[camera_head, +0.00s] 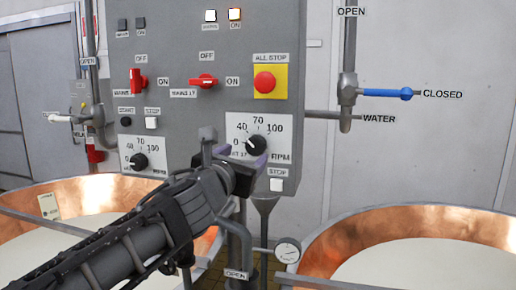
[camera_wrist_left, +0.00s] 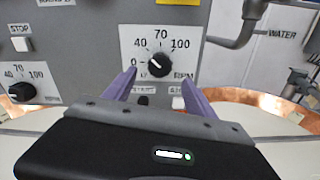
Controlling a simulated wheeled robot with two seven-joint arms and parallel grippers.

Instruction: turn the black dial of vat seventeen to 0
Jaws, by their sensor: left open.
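The black dial of vat seventeen (camera_head: 257,145) is on the right of the grey panel, on a white scale plate marked 0, 40, 70, 100 and RPM. In the left wrist view the dial (camera_wrist_left: 159,65) has its white mark pointing left and slightly up, between 0 and 40. My left gripper (camera_head: 240,157) is in front of the plate's lower part. Its purple fingers (camera_wrist_left: 160,85) are open and empty, spread to either side below the dial, with the dial ahead of and between them. Whether a finger touches the panel is unclear. My right gripper is not in view.
A similar black dial (camera_head: 139,160) is on the panel's left. Red switches (camera_head: 203,81), a red stop button (camera_head: 264,82) and a white STOP button (camera_head: 276,185) are nearby. A blue-handled valve (camera_head: 386,93) is at right. Copper vats (camera_head: 400,222) stand below on both sides.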

